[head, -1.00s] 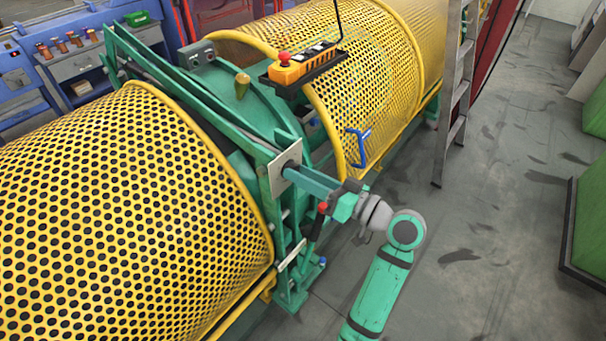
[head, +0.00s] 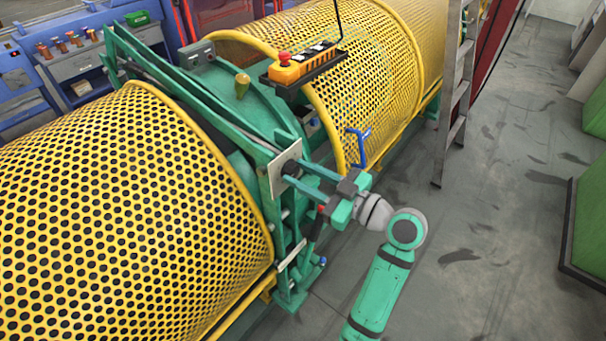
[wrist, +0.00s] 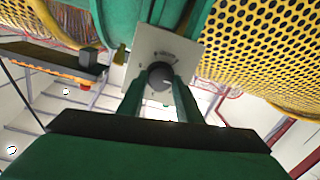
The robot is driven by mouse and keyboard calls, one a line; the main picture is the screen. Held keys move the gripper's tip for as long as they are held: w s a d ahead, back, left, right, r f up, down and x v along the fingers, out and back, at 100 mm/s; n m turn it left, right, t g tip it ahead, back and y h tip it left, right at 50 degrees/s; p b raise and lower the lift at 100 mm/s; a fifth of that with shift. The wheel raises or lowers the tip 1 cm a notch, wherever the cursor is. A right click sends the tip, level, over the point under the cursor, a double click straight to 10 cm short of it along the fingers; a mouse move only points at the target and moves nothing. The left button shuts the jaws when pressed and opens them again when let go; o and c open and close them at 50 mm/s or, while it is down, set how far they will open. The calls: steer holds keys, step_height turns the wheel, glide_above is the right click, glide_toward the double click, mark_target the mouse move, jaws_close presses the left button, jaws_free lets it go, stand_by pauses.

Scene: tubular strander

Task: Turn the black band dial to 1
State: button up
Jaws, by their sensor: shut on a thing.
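The black band dial (head: 290,167) is a dark round knob on a pale square plate (head: 277,180) at the front of the green machine frame. In the wrist view the dial (wrist: 160,74) sits in the middle of the plate (wrist: 150,45), with small markings above it too blurred to read. My gripper (head: 288,172) is shut on the dial, its two long green fingers pointing at the plate. In the wrist view the fingers of my gripper (wrist: 161,82) lie left and right of the dial. The dial's pointer mark cannot be made out.
A red-tipped lever (head: 320,212) stands just below my fingers. A blue handle (head: 359,148) is on the yellow perforated guard (head: 385,75) behind. An orange control box (head: 297,68) hangs above. A ladder (head: 456,95) stands to the right; the grey floor there is mostly clear.

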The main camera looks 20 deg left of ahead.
steer(key=shift+s+n, duration=0.1)
steer(key=shift+n, duration=0.9)
steer(key=o, duration=1)
steer(key=shift+o, duration=0.2)
steer(key=shift+d, duration=0.1)
steer(key=shift+d, duration=0.1)
steer(key=v, duration=1.1)
